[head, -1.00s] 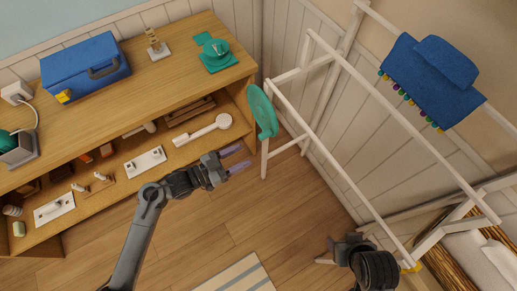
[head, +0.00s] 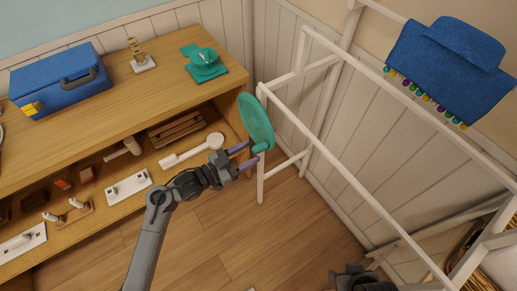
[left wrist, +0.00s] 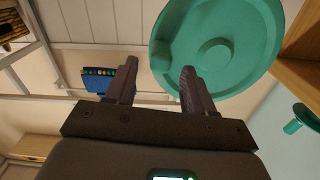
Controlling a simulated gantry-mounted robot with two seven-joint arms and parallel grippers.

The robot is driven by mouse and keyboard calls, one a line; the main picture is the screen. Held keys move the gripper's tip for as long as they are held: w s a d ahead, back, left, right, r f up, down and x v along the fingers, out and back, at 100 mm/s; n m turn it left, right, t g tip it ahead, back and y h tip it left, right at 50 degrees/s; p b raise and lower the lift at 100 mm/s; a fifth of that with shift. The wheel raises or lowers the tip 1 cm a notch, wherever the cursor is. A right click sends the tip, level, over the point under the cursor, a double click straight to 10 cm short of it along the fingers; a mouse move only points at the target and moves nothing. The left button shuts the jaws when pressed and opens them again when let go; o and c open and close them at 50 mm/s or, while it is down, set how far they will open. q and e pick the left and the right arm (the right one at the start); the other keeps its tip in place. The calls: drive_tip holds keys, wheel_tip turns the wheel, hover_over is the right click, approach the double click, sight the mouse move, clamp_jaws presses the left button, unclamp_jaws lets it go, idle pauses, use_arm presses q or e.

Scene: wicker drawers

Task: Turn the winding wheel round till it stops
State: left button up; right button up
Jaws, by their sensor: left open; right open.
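The winding wheel is a teal disc (head: 257,118) at the left end of the white frame. In the left wrist view the wheel (left wrist: 232,30) fills the upper right, with a round hub at its middle and a small knob (left wrist: 160,56) near its left rim. My left gripper (head: 254,154) is open at the lower edge of the wheel. In the left wrist view its fingertips (left wrist: 158,70) stand either side of the knob in the picture; I cannot tell whether they touch it. My right gripper (head: 357,273) is low at the bottom edge, partly cut off.
The white frame (head: 350,178) runs from the wheel to the lower right, with a blue cloth-like piece (head: 455,65) hanging above it. A wooden shelf unit (head: 170,82) stands left, with a blue case (head: 60,82) and teal telephone-like object (head: 207,66) on top. Floor below is clear.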

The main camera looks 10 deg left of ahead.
sight(253, 151)
use_arm(q)
drive_tip(key=shift+b+x, duration=0.55)
drive_tip(key=shift+x, duration=1.7)
clamp_jaws()
